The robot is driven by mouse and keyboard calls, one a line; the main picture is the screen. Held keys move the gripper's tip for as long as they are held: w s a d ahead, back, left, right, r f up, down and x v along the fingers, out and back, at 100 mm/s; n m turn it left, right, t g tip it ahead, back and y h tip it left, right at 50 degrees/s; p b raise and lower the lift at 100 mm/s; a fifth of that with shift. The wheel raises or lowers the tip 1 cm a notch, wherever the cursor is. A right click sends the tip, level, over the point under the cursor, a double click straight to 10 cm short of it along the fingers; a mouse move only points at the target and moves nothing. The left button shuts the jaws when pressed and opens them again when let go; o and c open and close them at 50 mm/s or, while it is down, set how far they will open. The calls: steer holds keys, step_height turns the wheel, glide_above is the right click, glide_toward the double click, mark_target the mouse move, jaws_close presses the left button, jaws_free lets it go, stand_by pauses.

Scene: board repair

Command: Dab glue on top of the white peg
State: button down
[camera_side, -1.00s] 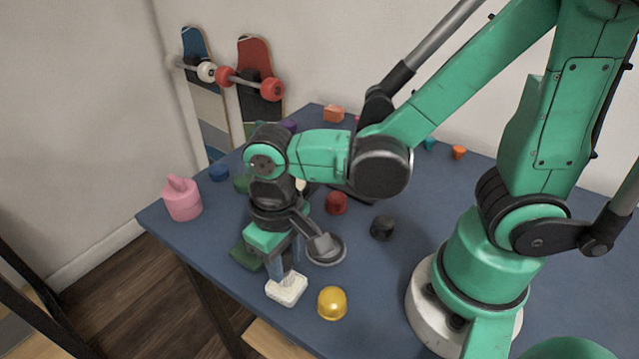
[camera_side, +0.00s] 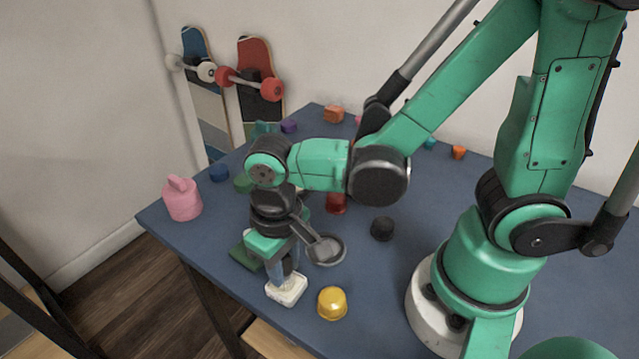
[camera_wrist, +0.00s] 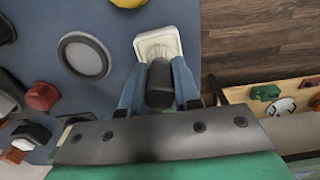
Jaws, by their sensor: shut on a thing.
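A white piece with a squarish base (camera_side: 287,292) sits near the front edge of the blue table. It also shows in the wrist view (camera_wrist: 158,43), just beyond my fingertips. My gripper (camera_side: 283,272) points down over it, very close to its top; I cannot tell whether they touch. In the wrist view, my blue fingers (camera_wrist: 160,88) are shut on a dark cylinder (camera_wrist: 160,84). The cylinder's lower end and the middle of the white piece are partly hidden. I cannot see any glue clearly.
A yellow dome (camera_side: 332,303) stands right of the white piece. A grey round dish (camera_side: 325,250) lies behind it, with a black cup (camera_side: 383,228) farther right. A dark green block (camera_side: 244,256) lies left of my gripper. A pink container (camera_side: 182,199) stands at the left edge.

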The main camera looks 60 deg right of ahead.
stand_by(0.4)
steer(key=shift+r, duration=3.5)
